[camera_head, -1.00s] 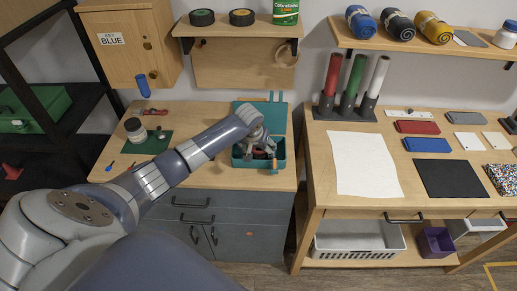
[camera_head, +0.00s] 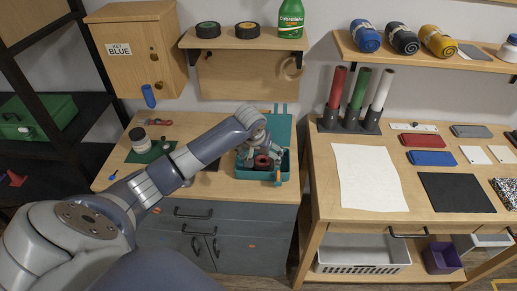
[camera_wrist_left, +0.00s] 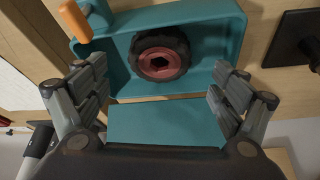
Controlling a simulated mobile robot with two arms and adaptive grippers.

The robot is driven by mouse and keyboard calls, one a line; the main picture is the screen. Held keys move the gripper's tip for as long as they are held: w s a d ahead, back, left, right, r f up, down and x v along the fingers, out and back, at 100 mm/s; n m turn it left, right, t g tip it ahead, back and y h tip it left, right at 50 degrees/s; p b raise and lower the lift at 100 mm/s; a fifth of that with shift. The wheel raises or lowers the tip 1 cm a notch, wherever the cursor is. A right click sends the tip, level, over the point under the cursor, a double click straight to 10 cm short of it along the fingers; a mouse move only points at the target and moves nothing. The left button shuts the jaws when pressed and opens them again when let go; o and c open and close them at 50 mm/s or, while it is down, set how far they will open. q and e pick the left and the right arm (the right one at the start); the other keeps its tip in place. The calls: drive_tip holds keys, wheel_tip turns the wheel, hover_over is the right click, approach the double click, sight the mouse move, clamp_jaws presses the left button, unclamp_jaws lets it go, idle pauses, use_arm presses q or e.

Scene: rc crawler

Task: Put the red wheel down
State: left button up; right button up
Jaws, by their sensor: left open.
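The red wheel (camera_wrist_left: 160,62), with a black tyre and a red hub, lies in a teal toolbox (camera_wrist_left: 232,38). It shows in the head view (camera_head: 262,162) inside the open toolbox (camera_head: 263,175) on the left workbench. My left gripper (camera_wrist_left: 160,95) is open, with its fingers spread wide at either side of the view and the wheel between and beyond them. The fingers do not touch the wheel. In the head view my left gripper (camera_head: 263,150) hangs over the toolbox. My right gripper is not in view.
An orange-handled object (camera_wrist_left: 75,20) stands at the toolbox edge. A shelf (camera_head: 240,42) is above the bench. The right bench (camera_head: 325,190) holds paper sheets and upright coloured tubes.

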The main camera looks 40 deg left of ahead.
use_arm(q)
drive_tip(key=v, duration=0.7)
drive_tip(key=shift+b, duration=0.35)
